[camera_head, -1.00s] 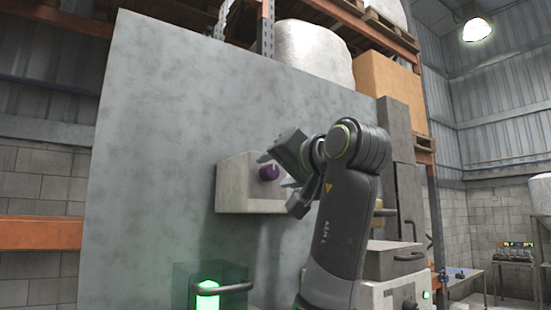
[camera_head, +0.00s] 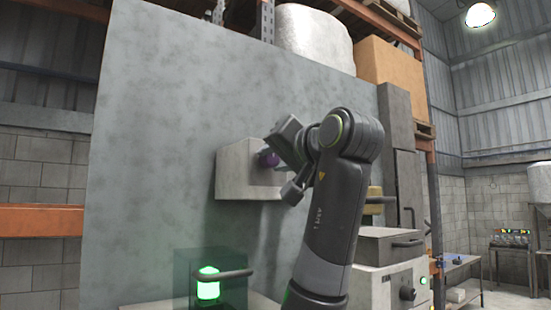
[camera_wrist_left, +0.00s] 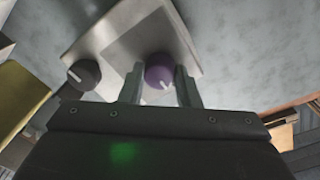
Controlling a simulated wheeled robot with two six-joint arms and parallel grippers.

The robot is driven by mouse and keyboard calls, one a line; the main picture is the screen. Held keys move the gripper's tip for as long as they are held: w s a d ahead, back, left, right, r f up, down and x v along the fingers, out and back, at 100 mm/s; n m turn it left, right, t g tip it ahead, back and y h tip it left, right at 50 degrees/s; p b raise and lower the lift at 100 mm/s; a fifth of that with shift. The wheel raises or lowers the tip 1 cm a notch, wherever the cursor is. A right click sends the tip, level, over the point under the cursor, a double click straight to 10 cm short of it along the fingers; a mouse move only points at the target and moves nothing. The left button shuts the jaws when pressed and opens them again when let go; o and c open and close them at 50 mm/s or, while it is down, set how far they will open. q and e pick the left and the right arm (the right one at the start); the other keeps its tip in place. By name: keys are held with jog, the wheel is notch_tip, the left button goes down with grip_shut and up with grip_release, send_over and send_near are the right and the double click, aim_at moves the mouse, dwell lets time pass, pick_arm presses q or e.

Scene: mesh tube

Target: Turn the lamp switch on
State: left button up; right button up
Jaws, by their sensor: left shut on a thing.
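A purple round knob (camera_head: 268,158) sits on a pale box (camera_head: 236,170) fixed to the big grey panel. My left gripper (camera_head: 273,165) reaches the knob and is shut on it. In the left wrist view the purple knob (camera_wrist_left: 158,72) lies between the two fingers of my left gripper (camera_wrist_left: 160,84), and a light pointer mark shows on it. The pale box (camera_wrist_left: 110,28) also carries a black knob (camera_wrist_left: 83,74) in that view. A green lamp (camera_head: 208,284) glows in a dark housing low on the left. My right gripper is not in view.
The grey panel (camera_head: 165,120) stands behind the box. A grey machine (camera_head: 390,285) with a dark knob stands at the right, beyond my arm. A yellowish object (camera_wrist_left: 20,100) lies left in the wrist view. Shelving with a box (camera_head: 390,65) rises behind.

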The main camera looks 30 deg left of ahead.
pick_arm(q)
jog(key=shift+f, duration=0.1)
jog(key=shift+f+m+b, duration=0.1)
jog(key=shift+m+b, duration=0.75)
jog(key=shift+m, duration=0.05)
jog(key=m+b, duration=0.2)
jog(key=m, duration=0.1)
jog(key=shift+b, duration=0.3)
jog(key=m+b, duration=0.2)
jog(key=m, duration=0.1)
jog(key=shift+m, duration=0.4)
jog(key=shift+m+g+b, duration=0.4)
jog(key=shift+m+b, duration=0.3)
jog(key=shift+m, duration=0.7)
jog(key=shift+r, duration=0.2)
jog(key=o, duration=1)
jog(key=shift+w, duration=0.1)
jog(key=shift+c, duration=0.2)
